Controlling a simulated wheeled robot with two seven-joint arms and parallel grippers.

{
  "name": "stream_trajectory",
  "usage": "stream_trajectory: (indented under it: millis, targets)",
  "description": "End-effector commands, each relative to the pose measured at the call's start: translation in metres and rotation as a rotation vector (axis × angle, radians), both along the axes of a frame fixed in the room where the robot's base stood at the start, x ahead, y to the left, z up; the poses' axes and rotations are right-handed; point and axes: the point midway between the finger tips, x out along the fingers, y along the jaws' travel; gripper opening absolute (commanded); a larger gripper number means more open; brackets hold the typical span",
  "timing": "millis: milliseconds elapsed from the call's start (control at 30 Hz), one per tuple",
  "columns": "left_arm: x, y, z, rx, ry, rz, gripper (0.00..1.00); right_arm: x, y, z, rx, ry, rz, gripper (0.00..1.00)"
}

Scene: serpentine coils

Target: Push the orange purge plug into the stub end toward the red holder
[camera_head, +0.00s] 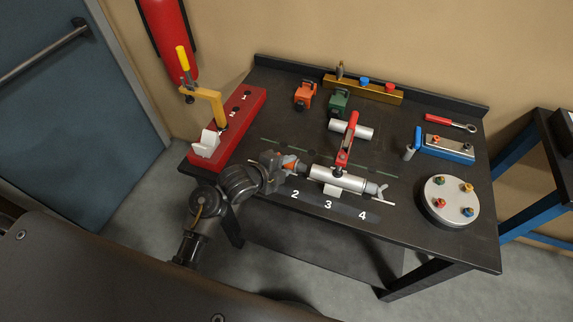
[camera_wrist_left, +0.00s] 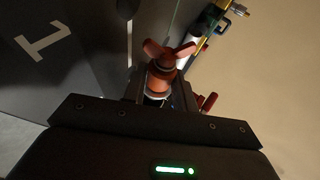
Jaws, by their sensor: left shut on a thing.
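The orange purge plug (camera_head: 289,161) is between the fingers of my left gripper (camera_head: 294,165), which is shut on it. In the left wrist view the plug (camera_wrist_left: 163,78) shows its winged orange top between the fingers of the left gripper (camera_wrist_left: 160,92). The silver stub (camera_head: 325,174) lies across the table under a red-handled clamp (camera_head: 347,140). My left gripper is at the stub's left end, on the side of the red holder (camera_head: 243,122). How far the plug is in the stub is hidden. My right gripper is not in view.
Numbers 2, 3 and 4 mark a dark strip (camera_head: 312,199) at the table's front. Orange (camera_head: 305,94) and green (camera_head: 339,101) blocks, another silver tube (camera_head: 362,131), a blue-based fixture (camera_head: 447,147) and a round flange (camera_head: 450,200) stand behind and to the right.

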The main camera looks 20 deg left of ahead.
Motion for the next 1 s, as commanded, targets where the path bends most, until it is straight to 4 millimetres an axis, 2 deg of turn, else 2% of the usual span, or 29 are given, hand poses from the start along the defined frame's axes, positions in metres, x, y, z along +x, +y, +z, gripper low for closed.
stream_trajectory:
  millis: [567,1000]
  targets:
    - [-0.001,-0.004,0.001,-0.001,-0.002,0.0,0.05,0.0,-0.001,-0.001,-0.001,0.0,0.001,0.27]
    - [-0.002,-0.02,0.001,-0.002,-0.001,0.001,0.05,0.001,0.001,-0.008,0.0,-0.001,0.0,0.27]
